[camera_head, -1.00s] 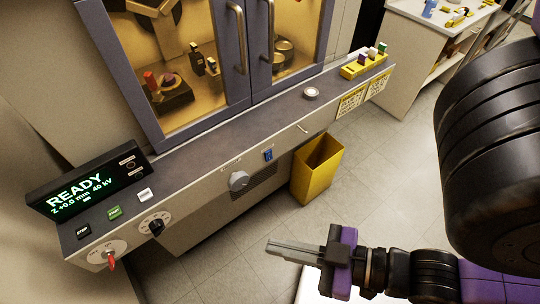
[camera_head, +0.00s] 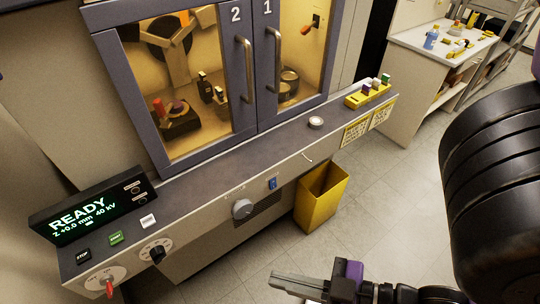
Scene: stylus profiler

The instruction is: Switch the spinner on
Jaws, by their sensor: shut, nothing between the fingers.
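The bench's front panel carries a blue rocker switch (camera_head: 272,183), a grey round knob (camera_head: 243,208), a black dial knob (camera_head: 157,253) and a red-handled switch (camera_head: 110,288). I cannot read which one is labelled for the spinner, or the switch's position. Behind the glass doors is a lit chamber with a dark disc on a mount (camera_head: 160,40). My gripper (camera_head: 275,280) is shut and empty. It appears at the bottom of the picture, below the panel and apart from the controls.
A display (camera_head: 85,215) reads READY, with STOP (camera_head: 83,256), green (camera_head: 116,238) and white (camera_head: 148,221) buttons in front. A yellow bin (camera_head: 320,195) stands on the floor below the panel's right part. A yellow rack (camera_head: 367,95) sits on the ledge.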

